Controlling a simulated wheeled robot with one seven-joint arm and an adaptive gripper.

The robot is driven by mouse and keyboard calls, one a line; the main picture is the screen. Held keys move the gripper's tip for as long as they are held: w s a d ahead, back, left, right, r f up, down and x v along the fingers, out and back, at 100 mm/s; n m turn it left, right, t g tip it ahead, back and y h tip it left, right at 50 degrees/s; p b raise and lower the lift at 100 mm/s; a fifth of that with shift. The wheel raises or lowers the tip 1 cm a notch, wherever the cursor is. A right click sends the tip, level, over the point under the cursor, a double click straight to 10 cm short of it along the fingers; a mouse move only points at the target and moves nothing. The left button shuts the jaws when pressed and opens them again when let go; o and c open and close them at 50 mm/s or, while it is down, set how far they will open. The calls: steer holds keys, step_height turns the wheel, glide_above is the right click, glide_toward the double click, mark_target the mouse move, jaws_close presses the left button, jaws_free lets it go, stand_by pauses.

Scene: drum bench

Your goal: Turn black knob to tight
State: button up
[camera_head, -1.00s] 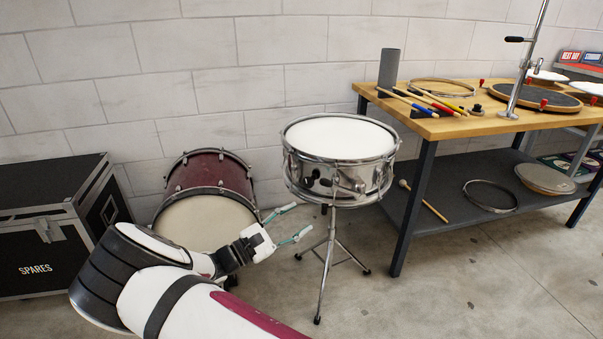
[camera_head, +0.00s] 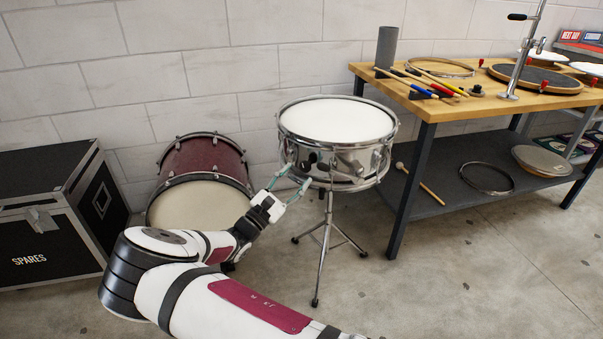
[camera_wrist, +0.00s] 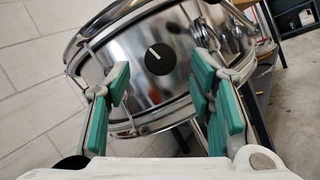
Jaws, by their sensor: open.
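The black knob (camera_wrist: 160,59) sits on the chrome shell of the snare drum (camera_head: 338,120). It is round with a white pointer line that leans to the upper left in the wrist view. In the head view the knob (camera_head: 313,158) is small on the drum's front left side. My gripper (camera_head: 290,181) is open and empty, just in front of the drum's left side. In the wrist view its teal-padded fingers (camera_wrist: 158,100) stand wide apart to the left and right of the knob, with the knob ahead of them and not touched. No tight mark can be made out.
The drum stands on a thin tripod stand (camera_head: 328,240). A maroon bass drum (camera_head: 205,160) lies behind my arm at the left, near a black case (camera_head: 45,215). A wooden workbench (camera_head: 440,105) with sticks and drum parts stands close on the right.

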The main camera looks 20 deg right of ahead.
mark_target(303, 169)
steer(key=shift+x, duration=1.75)
steer(key=c, duration=1.2)
steer(key=shift+o, duration=0.2)
